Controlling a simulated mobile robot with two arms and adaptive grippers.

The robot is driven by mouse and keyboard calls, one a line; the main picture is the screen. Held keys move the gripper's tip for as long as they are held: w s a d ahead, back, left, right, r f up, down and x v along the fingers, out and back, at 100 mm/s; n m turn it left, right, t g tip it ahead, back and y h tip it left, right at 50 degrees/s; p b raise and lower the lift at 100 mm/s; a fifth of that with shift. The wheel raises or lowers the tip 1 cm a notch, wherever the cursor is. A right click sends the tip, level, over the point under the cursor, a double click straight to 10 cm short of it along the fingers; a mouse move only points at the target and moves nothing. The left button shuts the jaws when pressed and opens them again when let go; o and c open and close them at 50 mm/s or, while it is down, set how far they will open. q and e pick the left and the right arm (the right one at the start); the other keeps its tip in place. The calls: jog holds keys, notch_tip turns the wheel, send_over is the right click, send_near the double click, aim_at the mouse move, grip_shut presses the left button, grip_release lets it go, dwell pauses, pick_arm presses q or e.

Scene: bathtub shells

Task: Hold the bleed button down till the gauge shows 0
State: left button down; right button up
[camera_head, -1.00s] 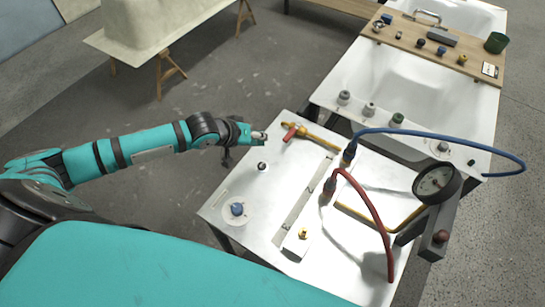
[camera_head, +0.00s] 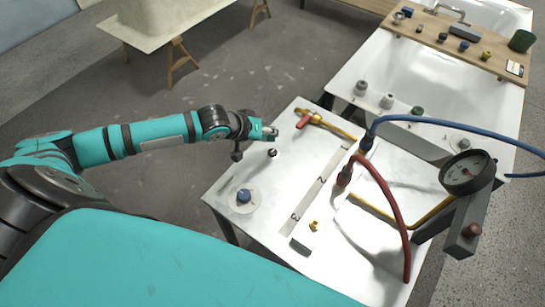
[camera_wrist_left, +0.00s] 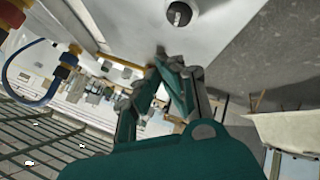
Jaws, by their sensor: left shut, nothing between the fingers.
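A pressure gauge (camera_head: 467,172) with a pale dial and dark rim stands at the right of the white bench; its reading is too small to tell. Several knobs could be the bleed button, and I cannot tell which: a small black one (camera_head: 271,153), a blue one (camera_head: 243,197) on a pale disc, and a red-brown one (camera_head: 472,230) below the gauge. My left gripper (camera_head: 268,132) is shut and empty, beyond the small black knob and apart from it. In the left wrist view its fingers (camera_wrist_left: 170,68) meet below a dark round knob (camera_wrist_left: 178,13). My right gripper is not in view.
A red-handled brass valve (camera_head: 310,120) lies just right of the left gripper. A blue hose (camera_head: 440,123) and a red hose (camera_head: 385,190) arch over the bench. A brass fitting (camera_head: 313,226) sits near the front. Bare bench lies between the black and blue knobs.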

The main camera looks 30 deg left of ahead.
aim_at(271, 149)
pick_arm(q)
jog(key=shift+f+b, duration=0.35)
jog(key=shift+f, duration=1.4)
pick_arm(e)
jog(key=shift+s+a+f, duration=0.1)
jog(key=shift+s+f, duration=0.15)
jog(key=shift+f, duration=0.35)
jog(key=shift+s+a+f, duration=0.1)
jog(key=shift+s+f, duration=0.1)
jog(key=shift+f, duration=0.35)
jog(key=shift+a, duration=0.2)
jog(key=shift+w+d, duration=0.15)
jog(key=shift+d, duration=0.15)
pick_arm(q)
jog(key=shift+f, duration=0.2)
jog(key=shift+f, duration=0.25)
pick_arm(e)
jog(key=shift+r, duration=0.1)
